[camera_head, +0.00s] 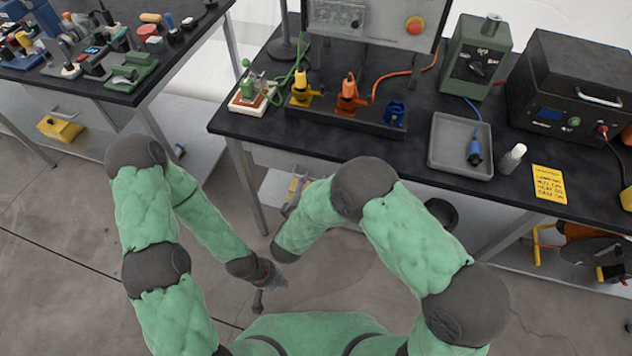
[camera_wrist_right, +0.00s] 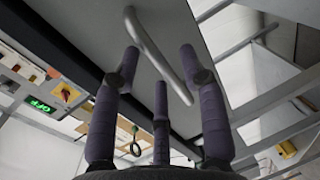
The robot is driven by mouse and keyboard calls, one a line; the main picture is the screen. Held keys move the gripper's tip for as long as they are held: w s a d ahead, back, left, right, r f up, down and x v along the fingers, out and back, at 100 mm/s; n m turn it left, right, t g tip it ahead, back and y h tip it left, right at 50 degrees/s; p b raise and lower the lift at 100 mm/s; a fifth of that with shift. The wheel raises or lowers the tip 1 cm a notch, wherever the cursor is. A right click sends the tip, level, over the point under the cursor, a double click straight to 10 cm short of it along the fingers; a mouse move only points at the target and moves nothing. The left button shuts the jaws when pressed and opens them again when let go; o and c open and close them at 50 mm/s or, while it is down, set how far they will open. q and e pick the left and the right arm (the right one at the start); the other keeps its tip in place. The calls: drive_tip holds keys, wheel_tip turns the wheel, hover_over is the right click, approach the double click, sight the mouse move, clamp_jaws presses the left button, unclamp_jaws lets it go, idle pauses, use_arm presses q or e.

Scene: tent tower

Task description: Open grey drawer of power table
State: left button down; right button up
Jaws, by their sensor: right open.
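The power table (camera_head: 330,140) has a black top, and a grey drawer front shows just under its front edge. In the right wrist view the grey drawer (camera_wrist_right: 165,20) fills the upper middle, with a pale bar handle (camera_wrist_right: 150,45) running slantwise across it. My right gripper (camera_wrist_right: 160,62) is open, its purple fingers spread on both sides of the handle; I cannot tell whether they touch it. In the head view the right gripper (camera_head: 297,186) is small, below the table's front edge and partly hidden by my forearm. My left gripper (camera_head: 276,278) hangs low over the floor, away from the table; its jaws are unclear.
On the table stand a connector rack (camera_head: 345,118), a grey tray (camera_head: 460,145), a green box (camera_head: 476,55) and a black power unit (camera_head: 575,95). A second table (camera_head: 125,90) with many small parts is at the upper left. Lower shelves sit under both tables. The floor between is clear.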

drive_tip(key=shift+x, duration=1)
clamp_jaws()
drive_tip(key=shift+s, duration=0.15)
